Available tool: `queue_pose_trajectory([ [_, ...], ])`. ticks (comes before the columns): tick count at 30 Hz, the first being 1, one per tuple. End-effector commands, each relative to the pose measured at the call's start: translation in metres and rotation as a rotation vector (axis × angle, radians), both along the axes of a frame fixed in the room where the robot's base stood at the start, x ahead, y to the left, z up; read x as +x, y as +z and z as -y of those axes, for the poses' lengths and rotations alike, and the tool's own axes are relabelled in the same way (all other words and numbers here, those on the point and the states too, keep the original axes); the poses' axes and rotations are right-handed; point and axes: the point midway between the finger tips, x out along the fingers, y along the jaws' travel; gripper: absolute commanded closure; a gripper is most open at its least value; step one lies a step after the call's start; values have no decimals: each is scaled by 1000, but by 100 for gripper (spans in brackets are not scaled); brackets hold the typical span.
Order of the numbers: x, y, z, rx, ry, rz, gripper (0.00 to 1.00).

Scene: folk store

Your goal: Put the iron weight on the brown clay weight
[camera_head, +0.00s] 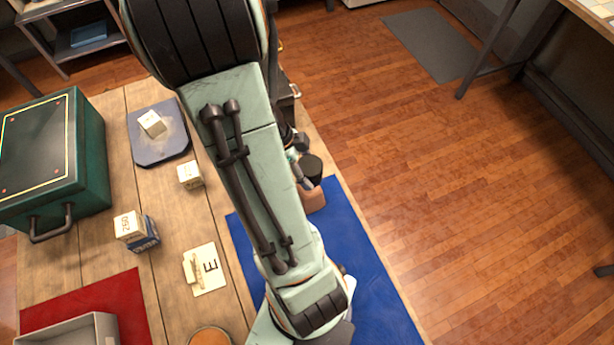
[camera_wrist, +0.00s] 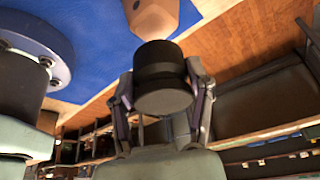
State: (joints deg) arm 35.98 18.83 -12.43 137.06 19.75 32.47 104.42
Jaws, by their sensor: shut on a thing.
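The iron weight (camera_wrist: 162,88) is a black cylinder with a ridged rim, held between the two fingers of my gripper (camera_wrist: 160,78) in the wrist view. In the head view the iron weight (camera_head: 312,167) shows at the right of my arm, with my gripper (camera_head: 299,168) partly hidden beside it. The brown clay weight (camera_head: 313,200) is a tan, faceted block on the blue mat (camera_head: 350,240), just below the iron weight in that picture. The brown clay weight (camera_wrist: 152,14) also shows past the iron weight in the wrist view. I cannot tell whether the two touch.
A green box (camera_head: 50,150) stands at the left of the wooden table. A slate-coloured plate (camera_head: 150,155) bears a pale block. Pale and blue blocks (camera_head: 130,226), an E card (camera_head: 208,268) and a grey tray (camera_head: 75,330) on a red mat lie nearer. My arm hides the middle.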

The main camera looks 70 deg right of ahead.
Motion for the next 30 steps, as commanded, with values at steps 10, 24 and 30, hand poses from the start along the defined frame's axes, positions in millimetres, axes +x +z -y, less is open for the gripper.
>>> queue_pose_trajectory([
  [10, 0, -37, 0, 0, 0, 0, 88],
  [24, 0, -39, 0, 0, 1, 1, 22],
  [30, 0, -39, 0, 0, 1, 1, 22],
])
